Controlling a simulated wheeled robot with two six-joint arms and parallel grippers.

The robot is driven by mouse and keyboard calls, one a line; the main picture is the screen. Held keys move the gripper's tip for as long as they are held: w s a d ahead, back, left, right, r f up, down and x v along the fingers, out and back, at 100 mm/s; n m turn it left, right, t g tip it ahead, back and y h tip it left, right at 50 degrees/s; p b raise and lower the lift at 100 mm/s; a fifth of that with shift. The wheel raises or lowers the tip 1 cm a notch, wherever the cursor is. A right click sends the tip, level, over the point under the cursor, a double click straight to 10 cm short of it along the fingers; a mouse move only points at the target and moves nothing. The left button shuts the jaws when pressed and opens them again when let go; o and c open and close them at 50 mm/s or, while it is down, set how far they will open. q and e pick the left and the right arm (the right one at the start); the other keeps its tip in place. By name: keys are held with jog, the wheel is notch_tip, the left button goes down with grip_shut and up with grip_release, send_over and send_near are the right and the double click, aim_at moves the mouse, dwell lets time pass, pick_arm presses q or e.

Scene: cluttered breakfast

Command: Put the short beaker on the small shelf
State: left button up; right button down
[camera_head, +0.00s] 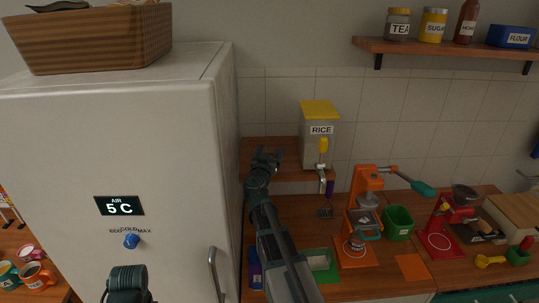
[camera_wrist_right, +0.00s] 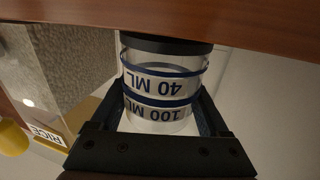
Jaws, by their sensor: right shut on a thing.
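The short beaker (camera_wrist_right: 155,70) is clear with blue bands, a dark base and the marks 40 ML and 100 ML, which read upside down in the right wrist view. My right gripper (camera_wrist_right: 160,125) is shut on it. In the head view my right gripper (camera_head: 266,156) is in front of the small wooden shelf (camera_head: 286,143), left of the rice dispenser, and the beaker cannot be made out. In the wrist view the beaker's dark base is against or very close to the wood (camera_wrist_right: 75,16); contact is unclear.
The rice dispenser (camera_head: 319,140) stands right of the gripper. The tall white fridge (camera_head: 110,160) is on the left. An orange juicer (camera_head: 366,215), a green bin (camera_head: 398,223) and a red grinder (camera_head: 455,215) stand on the counter. A wall shelf (camera_head: 440,50) holds jars.

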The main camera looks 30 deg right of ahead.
jog(key=shift+f, duration=0.1)
grip_release()
jog(key=shift+r, duration=0.3)
jog(key=v, duration=1.2)
jog(key=shift+s+f, duration=0.15)
